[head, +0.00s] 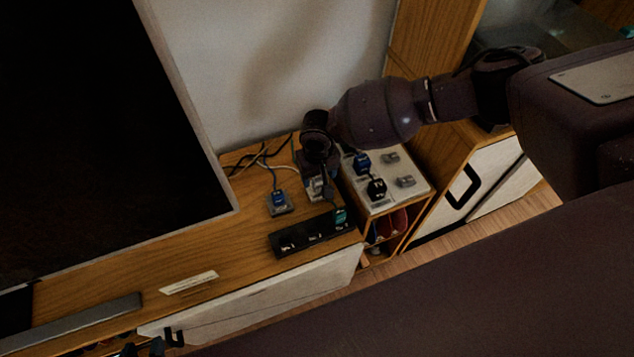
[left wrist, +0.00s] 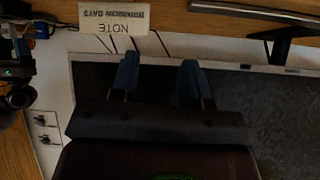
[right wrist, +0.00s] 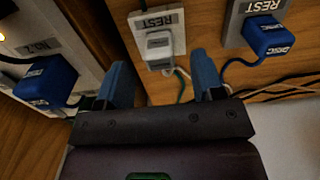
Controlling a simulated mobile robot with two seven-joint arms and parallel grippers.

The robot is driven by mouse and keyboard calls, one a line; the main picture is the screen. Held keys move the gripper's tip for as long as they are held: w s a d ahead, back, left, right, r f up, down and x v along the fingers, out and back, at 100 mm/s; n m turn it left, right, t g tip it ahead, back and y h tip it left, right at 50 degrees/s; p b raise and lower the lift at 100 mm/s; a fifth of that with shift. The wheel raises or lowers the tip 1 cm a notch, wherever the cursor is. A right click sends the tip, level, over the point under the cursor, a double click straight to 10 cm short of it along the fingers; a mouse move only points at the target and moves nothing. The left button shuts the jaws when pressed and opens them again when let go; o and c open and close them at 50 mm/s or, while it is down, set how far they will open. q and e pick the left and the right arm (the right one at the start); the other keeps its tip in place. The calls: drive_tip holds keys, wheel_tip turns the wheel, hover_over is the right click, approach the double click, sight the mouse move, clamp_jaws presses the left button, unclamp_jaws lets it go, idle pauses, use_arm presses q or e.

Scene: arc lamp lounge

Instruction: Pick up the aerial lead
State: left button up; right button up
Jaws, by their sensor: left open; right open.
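No plug is readably marked as the aerial lead. A pale grey-white plug (right wrist: 160,45) lies on a plate marked REST (right wrist: 174,18); its own label is unreadable. In the head view this plug (head: 316,188) is partly hidden under my right gripper (head: 318,175). My right gripper (right wrist: 161,68) is open and empty, its fingertips either side of the plug's near end in the picture, apart from it. A blue plug marked DISC (right wrist: 268,35) lies on another REST plate, also seen in the head view (head: 279,199).
A black strip (head: 290,240) holds a teal plug (head: 340,215) at its right end. A pale panel (head: 384,205) at right carries a blue plug (head: 362,163) and a black plug (head: 377,187). Loose cords (head: 262,158) lie behind. A card (head: 190,283) stands at the front; a large screen (head: 90,130) fills the left.

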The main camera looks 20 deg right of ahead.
wheel_tip(320, 180, down, 3)
drive_tip(key=shift+r+b, duration=0.1)
drive_tip(key=shift+b, duration=0.2)
drive_tip(key=shift+c, duration=0.2)
drive_tip(key=c, duration=1)
